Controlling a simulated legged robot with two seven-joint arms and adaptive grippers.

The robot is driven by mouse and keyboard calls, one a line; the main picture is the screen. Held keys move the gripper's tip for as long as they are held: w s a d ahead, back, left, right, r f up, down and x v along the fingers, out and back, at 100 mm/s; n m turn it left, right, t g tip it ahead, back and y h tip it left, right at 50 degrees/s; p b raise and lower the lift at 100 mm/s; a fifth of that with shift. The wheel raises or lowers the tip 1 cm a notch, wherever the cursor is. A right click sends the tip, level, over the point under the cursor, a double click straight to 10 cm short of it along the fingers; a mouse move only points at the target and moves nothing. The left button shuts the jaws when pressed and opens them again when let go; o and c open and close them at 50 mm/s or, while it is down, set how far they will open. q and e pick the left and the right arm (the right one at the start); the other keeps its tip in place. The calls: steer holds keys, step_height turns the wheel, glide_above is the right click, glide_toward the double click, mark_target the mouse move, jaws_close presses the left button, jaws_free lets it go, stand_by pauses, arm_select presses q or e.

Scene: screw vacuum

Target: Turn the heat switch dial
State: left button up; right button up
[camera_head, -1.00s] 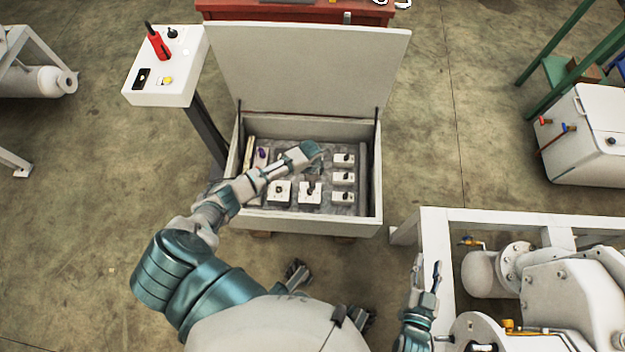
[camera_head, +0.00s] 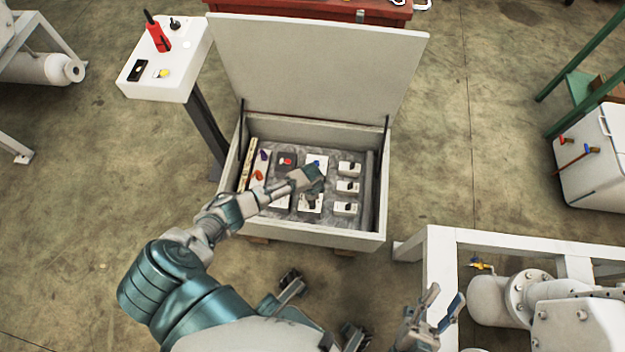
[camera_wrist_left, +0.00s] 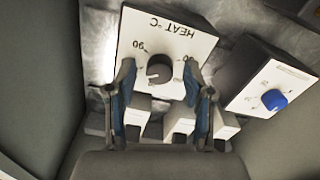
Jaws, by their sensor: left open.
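The heat switch is a white box (camera_wrist_left: 180,35) with upside-down "HEAT" lettering in the left wrist view, with a dark round dial (camera_wrist_left: 160,69) on its face. My left gripper (camera_wrist_left: 160,85) is open, with one finger on each side of the dial; I cannot tell whether they touch it. In the head view my left gripper (camera_head: 313,177) is low over the open crate (camera_head: 310,236), partly covering what seems to be the heat box (camera_head: 303,209). My right gripper (camera_head: 442,303) is open and empty at the lower right, outside the crate.
A blue-knob switch (camera_wrist_left: 273,99) is beside the heat box. Several white switch boxes (camera_head: 348,169) line the crate's right side. The raised lid (camera_head: 320,65) stands behind. A white pedestal (camera_head: 178,85) is at left, and a white frame with pipework (camera_head: 440,265) at right.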

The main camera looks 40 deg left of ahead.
arm_select(q)
jaws_close()
arm_select(e)
steer(key=shift+w, duration=0.1)
arm_select(q)
steer(key=shift+r, duration=0.1)
